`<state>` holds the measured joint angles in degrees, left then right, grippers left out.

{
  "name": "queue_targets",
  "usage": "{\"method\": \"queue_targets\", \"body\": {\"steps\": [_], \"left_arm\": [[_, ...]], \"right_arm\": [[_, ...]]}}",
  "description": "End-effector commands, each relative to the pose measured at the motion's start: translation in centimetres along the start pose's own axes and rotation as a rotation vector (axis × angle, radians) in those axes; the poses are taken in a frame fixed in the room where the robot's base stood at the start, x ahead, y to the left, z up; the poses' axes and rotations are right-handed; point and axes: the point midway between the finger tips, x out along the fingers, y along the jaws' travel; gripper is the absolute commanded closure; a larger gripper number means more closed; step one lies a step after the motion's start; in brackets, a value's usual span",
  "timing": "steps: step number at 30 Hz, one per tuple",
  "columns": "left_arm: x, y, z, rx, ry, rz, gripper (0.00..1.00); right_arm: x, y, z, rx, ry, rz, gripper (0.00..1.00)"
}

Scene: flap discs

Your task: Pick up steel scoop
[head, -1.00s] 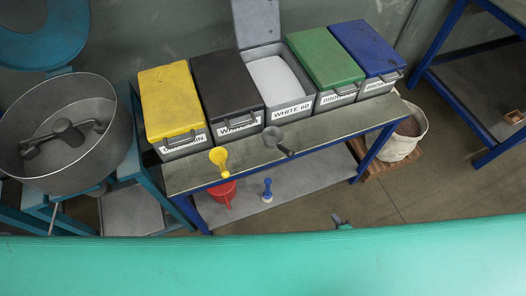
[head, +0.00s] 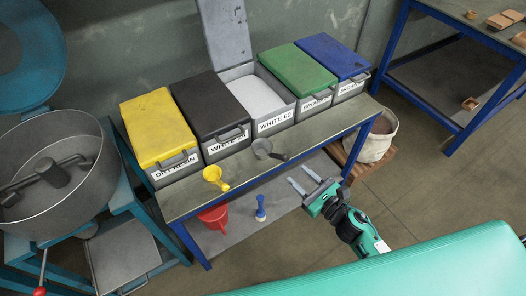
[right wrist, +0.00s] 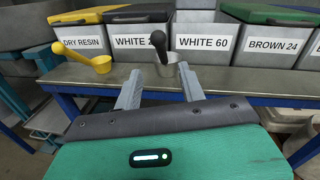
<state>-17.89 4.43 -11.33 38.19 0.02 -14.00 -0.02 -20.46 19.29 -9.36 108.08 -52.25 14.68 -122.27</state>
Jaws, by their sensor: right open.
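The steel scoop (head: 263,149) sits on the front of the bench top, below the White 60 bin, with its dark handle pointing right in the head view. In the right wrist view the scoop (right wrist: 165,70) stands ahead, its black handle rising toward the camera's upper left. My right gripper (head: 299,187) is open and empty, in front of the bench edge and short of the scoop. In the right wrist view its two fingers (right wrist: 160,86) point toward the scoop, which appears between and beyond their tips. My left gripper is not in view.
A yellow scoop (head: 215,177) lies on the bench to the left. Labelled bins stand behind; the White 60 bin (head: 273,121) has its lid up. A steel mixer drum (head: 70,190) stands at left.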

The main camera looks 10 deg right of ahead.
Motion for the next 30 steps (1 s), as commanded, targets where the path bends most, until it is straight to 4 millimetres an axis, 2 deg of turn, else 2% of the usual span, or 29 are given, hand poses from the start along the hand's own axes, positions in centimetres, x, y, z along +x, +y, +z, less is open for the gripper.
{"method": "queue_targets", "body": {"steps": [6, 17, 24, 30], "left_arm": [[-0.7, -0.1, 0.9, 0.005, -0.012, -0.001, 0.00], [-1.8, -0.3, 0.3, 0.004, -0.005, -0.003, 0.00], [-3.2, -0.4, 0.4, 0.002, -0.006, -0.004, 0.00], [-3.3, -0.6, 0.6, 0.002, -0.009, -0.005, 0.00]], "right_arm": [[3.6, -0.1, 0.2, 0.003, -0.001, -0.001, 0.59], [6.2, -0.1, 0.2, 0.004, 0.001, -0.002, 0.59], [9.4, -0.3, 0.0, 0.005, 0.001, -0.003, 0.59], [10.3, -0.2, -0.2, 0.005, 0.002, -0.001, 0.59]]}}
